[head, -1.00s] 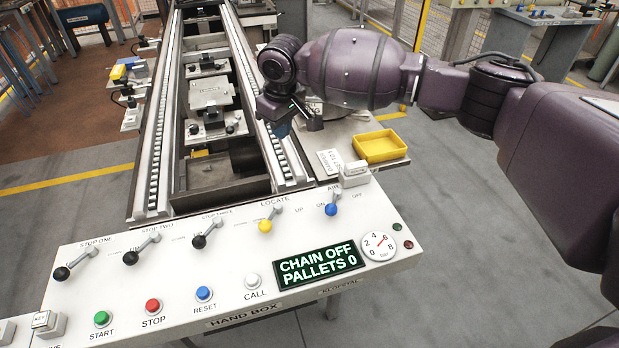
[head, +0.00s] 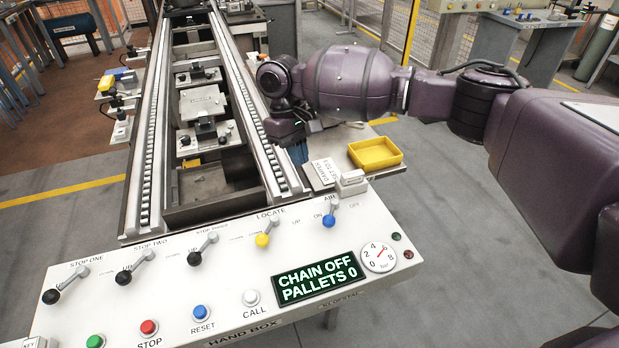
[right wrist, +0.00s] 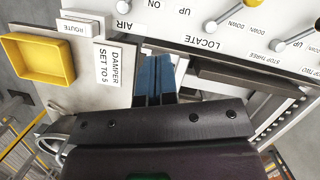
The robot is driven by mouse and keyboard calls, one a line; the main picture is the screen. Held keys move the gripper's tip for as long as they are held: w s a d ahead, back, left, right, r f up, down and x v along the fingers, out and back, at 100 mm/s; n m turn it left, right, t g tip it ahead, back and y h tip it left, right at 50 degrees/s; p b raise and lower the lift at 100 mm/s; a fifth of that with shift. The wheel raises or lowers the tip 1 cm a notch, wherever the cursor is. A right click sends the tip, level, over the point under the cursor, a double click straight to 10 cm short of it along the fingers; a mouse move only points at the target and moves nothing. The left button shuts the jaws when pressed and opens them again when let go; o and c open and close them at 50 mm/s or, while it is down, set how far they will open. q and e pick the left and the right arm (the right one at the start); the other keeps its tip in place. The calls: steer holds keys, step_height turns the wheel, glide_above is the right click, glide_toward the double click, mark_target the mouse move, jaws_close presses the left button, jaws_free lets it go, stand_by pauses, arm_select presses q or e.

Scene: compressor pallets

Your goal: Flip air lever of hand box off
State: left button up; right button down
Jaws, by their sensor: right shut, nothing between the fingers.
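The hand box (head: 215,290) is a white sloped panel across the bottom of the head view. Its air lever (head: 330,215) has a blue knob at the panel's upper right, and the knob sits beside the word ON. In the right wrist view the AIR label shows at the top, but the blue knob is out of view. My right gripper (head: 298,152) is beyond the panel's far edge, above the conveyor's right rail, apart from the lever. Its blue fingers (right wrist: 154,80) are shut with nothing between them. My left gripper is not in view.
Other levers, including a yellow one (head: 262,240), stand left of the air lever. A yellow tray (head: 375,153), a damper card (head: 321,173) and a small white ROUTE block (head: 351,183) lie behind it. The display (head: 316,279) reads CHAIN OFF, PALLETS 0. The gauge (head: 378,257) is beside it.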

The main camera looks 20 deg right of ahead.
steer(key=b+x, duration=0.1)
steer(key=x, duration=0.8)
steer(key=shift+s+d+f, duration=0.2)
steer(key=shift+s+d, duration=0.1)
steer(key=shift+s, duration=0.3)
steer(key=shift+s+d+f, duration=0.15)
steer(key=shift+s+d, duration=0.1)
steer(key=shift+s, duration=0.35)
steer(key=shift+s+d, duration=0.1)
steer(key=shift+s, duration=0.25)
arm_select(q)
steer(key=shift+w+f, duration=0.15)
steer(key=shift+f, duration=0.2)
arm_select(e)
steer(key=shift+s+d+f, duration=0.1)
steer(key=shift+s+f, duration=0.1)
steer(key=shift+s, duration=0.1)
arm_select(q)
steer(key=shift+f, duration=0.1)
